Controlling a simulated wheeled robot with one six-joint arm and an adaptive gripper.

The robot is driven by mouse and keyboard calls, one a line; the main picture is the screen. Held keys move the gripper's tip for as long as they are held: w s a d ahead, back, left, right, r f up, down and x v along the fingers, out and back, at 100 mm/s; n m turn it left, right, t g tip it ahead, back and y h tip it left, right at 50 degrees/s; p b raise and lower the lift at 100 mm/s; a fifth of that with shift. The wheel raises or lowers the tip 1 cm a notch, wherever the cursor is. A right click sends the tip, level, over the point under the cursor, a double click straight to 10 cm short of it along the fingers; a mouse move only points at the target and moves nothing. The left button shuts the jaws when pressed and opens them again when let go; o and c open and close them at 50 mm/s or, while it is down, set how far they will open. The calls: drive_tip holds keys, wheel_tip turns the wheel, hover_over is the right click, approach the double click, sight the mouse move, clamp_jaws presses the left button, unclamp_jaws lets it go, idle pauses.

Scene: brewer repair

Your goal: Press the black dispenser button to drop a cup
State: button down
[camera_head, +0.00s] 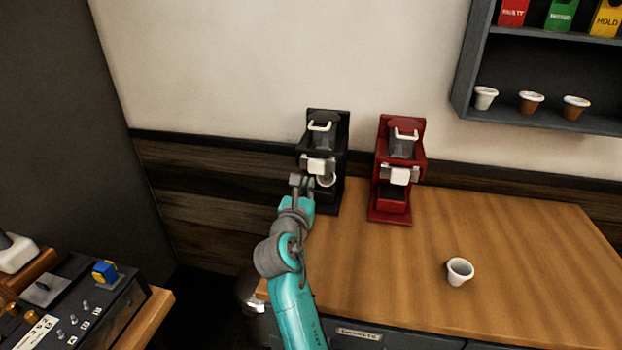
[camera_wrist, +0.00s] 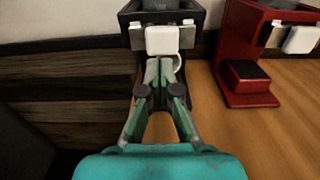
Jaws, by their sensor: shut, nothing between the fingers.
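A black machine (camera_head: 335,134) stands at the back left of the wooden counter, with a white front plate (camera_head: 318,166) and a round white part, perhaps a cup, below it. In the wrist view the black machine (camera_wrist: 186,17) is straight ahead, its white plate (camera_wrist: 162,40) just beyond my fingers. My gripper (camera_head: 301,183) is shut and empty, in front of the lower part of this machine. In the wrist view my gripper (camera_wrist: 161,68) hides part of the space under the plate. I cannot tell whether the fingertips touch it. No separate black button can be made out.
A red machine (camera_head: 375,206) stands to the right, also in the wrist view (camera_wrist: 231,85). A white cup (camera_head: 460,272) stands on the counter (camera_head: 520,240). A wall shelf (camera_head: 545,118) holds small cups and boxes. A control panel (camera_head: 110,301) is at the lower left.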

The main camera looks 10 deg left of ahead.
drive_tip(key=shift+s+a, duration=0.1)
drive_tip(key=shift+s, duration=2)
